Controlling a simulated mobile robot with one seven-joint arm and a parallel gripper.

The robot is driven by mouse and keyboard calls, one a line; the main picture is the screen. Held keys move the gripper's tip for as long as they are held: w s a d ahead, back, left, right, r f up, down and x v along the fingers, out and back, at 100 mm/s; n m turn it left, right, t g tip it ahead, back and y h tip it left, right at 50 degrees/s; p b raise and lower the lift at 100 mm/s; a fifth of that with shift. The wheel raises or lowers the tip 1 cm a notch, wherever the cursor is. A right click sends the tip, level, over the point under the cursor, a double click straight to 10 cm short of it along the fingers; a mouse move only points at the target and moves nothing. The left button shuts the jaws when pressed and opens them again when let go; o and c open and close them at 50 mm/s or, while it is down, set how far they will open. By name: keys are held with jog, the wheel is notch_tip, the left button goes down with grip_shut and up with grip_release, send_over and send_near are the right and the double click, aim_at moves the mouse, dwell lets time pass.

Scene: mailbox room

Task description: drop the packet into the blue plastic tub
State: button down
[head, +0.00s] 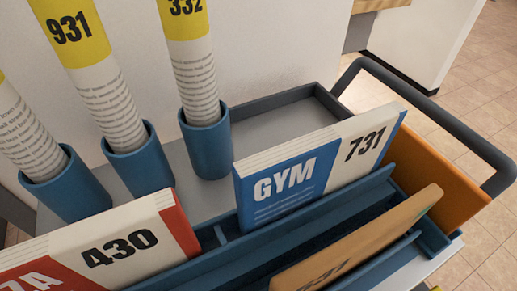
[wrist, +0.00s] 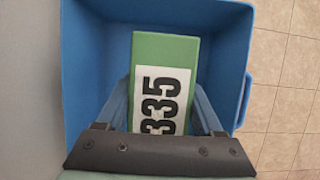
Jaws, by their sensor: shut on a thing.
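The packet (wrist: 180,50) is a green block with a white label reading 335. It shows in the wrist view, between the two fingers of my gripper (wrist: 160,115). My gripper is shut on the packet. The blue plastic tub (wrist: 88,88) lies beyond the packet in the wrist view, with its walls around the packet on the left, top and right of the picture. I cannot tell how far the packet is above the tub's floor. Neither the tub, the packet nor my gripper shows in the head view.
The head view shows a cart with blue holders, rolled papers (head: 95,80), a GYM 731 booklet (head: 310,170), a 430 booklet (head: 115,240) and a brown envelope (head: 360,245). A grey handle (head: 440,120) curves at right. Tiled floor (wrist: 285,90) lies right of the tub.

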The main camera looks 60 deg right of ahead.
jog(key=shift+f+b, duration=0.6)
jog(key=shift+f, duration=0.3)
jog(key=shift+r, duration=0.1)
grip_release()
jog(key=p+v, duration=0.7)
jog(key=v, duration=0.6)
jog(key=shift+s, duration=0.1)
